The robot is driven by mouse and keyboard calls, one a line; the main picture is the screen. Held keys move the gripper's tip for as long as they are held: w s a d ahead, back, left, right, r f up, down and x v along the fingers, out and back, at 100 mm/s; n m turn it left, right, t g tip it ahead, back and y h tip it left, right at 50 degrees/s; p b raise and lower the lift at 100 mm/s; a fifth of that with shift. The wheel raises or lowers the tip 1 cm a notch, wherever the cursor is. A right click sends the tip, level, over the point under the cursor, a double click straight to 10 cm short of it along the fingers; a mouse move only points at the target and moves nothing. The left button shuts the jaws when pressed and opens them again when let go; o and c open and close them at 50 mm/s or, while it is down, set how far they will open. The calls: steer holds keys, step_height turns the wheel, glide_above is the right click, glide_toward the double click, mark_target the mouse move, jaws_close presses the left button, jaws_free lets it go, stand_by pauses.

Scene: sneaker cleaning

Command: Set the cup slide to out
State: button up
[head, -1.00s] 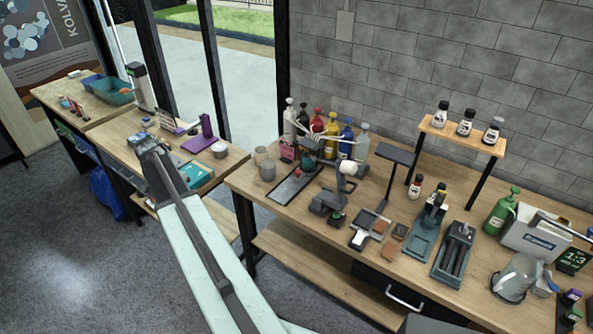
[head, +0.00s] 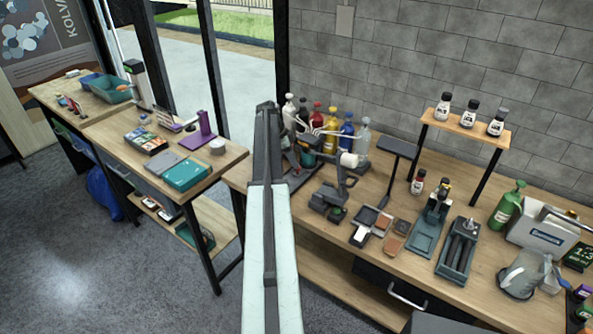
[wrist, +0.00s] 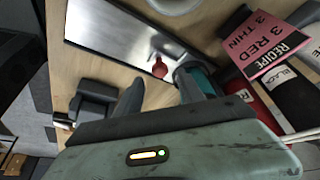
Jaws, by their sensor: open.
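I cannot clearly pick out the cup slide. A long shiny metal plate in a dark frame (wrist: 105,32), possibly its track, lies on the wooden bench in the wrist view. A small red knob-like piece (wrist: 159,68) shows at its near end, with a teal part (wrist: 180,78) beside it. My gripper (wrist: 163,88) is open, its two dark fingers pointing toward the plate's near end. No object is clearly held between them. In the head view my arm covers most of the plate, and I cannot make out the fingertips there.
Several coloured bottles (head: 333,122) stand behind the plate. A pink recipe card (wrist: 272,45) is close on the right in the wrist view. A dark device (head: 328,197) stands right of my arm. A side table (head: 225,160) is at left.

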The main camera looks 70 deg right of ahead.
steer(key=b+x, duration=0.2)
steer(key=x, duration=0.2)
steer(key=shift+w, duration=0.1)
steer(key=shift+r, duration=0.15)
jaws_close()
stand_by(0.9)
